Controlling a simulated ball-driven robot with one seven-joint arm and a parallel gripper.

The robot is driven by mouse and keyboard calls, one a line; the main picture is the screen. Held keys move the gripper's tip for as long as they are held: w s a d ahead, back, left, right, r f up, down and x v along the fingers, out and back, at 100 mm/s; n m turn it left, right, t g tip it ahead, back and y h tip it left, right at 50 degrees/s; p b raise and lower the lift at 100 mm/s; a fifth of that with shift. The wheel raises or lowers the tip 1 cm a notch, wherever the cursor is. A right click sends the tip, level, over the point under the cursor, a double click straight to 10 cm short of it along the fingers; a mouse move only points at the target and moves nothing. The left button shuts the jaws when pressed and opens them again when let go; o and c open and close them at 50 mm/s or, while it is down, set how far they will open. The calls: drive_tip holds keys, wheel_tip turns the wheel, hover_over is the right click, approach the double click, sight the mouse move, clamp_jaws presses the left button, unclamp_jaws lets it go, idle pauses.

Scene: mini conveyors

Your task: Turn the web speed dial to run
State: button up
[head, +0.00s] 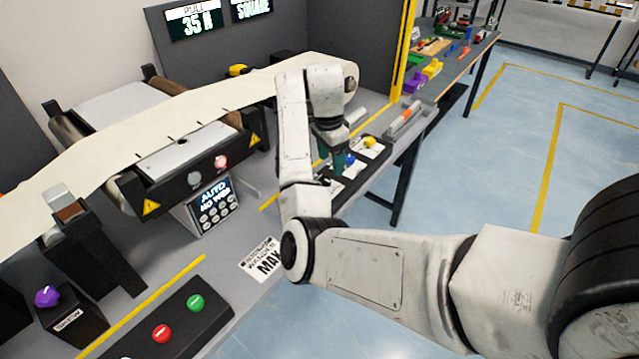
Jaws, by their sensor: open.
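A black control panel (372,154) on the bench carries a yellow knob (369,141) and a blue knob (349,160), with white labels too small to read. My gripper (338,161) points down over this panel, its green fingers beside the blue knob. It is open; whether a finger touches the knob cannot be told. Part of the panel is hidden behind my gripper and arm. Which knob is the web speed dial cannot be told.
A pale web (215,99) runs over rollers behind my arm. A keypad display (213,203) stands at the machine's front. A button box with a red button (162,334) and a green button (196,302) lies at the front edge. Blue floor is clear at right.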

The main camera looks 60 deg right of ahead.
sight(325, 179)
wheel_tip(325, 179, up, 4)
drive_tip(key=w+m+y, duration=0.1)
drive_tip(key=w+m, duration=0.1)
drive_tip(key=m, duration=0.1)
drive_tip(key=f, duration=1.1)
drive_tip(key=shift+s+d, duration=0.1)
drive_tip(key=shift+d, duration=0.25)
drive_tip(key=shift+c, duration=0.2)
drive_tip(key=c, duration=1)
